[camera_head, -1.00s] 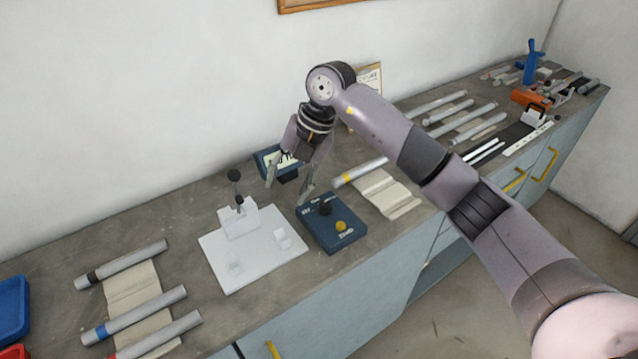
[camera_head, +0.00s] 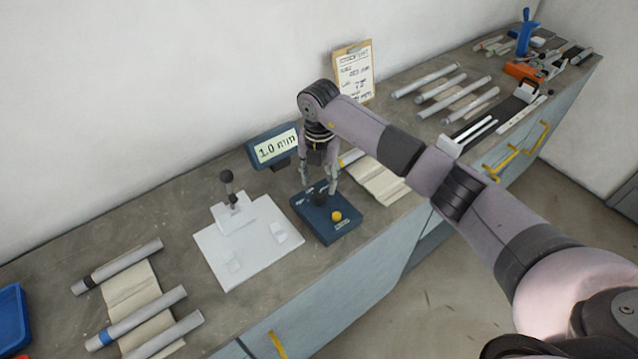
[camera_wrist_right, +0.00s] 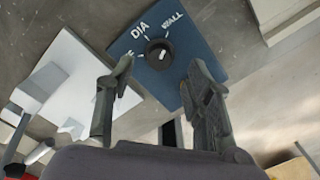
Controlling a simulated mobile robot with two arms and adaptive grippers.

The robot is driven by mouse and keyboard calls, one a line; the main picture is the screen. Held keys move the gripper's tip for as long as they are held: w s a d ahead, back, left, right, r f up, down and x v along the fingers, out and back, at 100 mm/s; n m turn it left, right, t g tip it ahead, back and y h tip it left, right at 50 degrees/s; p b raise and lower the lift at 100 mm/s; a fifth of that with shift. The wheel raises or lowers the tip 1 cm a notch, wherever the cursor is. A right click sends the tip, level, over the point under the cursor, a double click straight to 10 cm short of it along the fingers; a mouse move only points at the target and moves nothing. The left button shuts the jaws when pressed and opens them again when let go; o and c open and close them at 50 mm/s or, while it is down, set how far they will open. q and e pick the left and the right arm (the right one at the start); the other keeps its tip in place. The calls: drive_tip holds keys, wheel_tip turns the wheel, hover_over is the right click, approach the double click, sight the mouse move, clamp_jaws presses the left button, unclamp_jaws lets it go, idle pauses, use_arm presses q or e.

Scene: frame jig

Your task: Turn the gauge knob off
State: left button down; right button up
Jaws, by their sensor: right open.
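The gauge box (camera_head: 340,228) is a dark blue block on the bench with a black knob (camera_head: 319,197) and a yellow button (camera_head: 336,216). In the right wrist view the knob (camera_wrist_right: 159,53) has a small white mark, with DIA and WALL labels around it. A third label is partly hidden by a finger. My right gripper (camera_head: 319,188) points down over the knob, open, with one finger to each side. I cannot tell whether they touch it. The gauge display (camera_head: 276,148) behind reads 1.0 mm. My left gripper is not in view.
A white plate (camera_head: 245,262) with a small stand (camera_head: 231,200) is left of the box. Grey tubes on cloth lie at front left and along the right. A clipboard (camera_head: 353,72) leans on the wall. A blue bin (camera_head: 10,318) is at far left.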

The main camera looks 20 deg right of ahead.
sight(319, 193)
wheel_tip(319, 193, down, 4)
drive_tip(key=shift+s+r+p, duration=0.15)
drive_tip(key=shift+r+p, duration=0.1)
drive_tip(key=shift+p, duration=0.15)
drive_tip(key=shift+f, duration=0.45)
drive_tip(key=c, duration=0.7)
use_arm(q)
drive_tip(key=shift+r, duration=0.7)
use_arm(e)
clamp_jaws()
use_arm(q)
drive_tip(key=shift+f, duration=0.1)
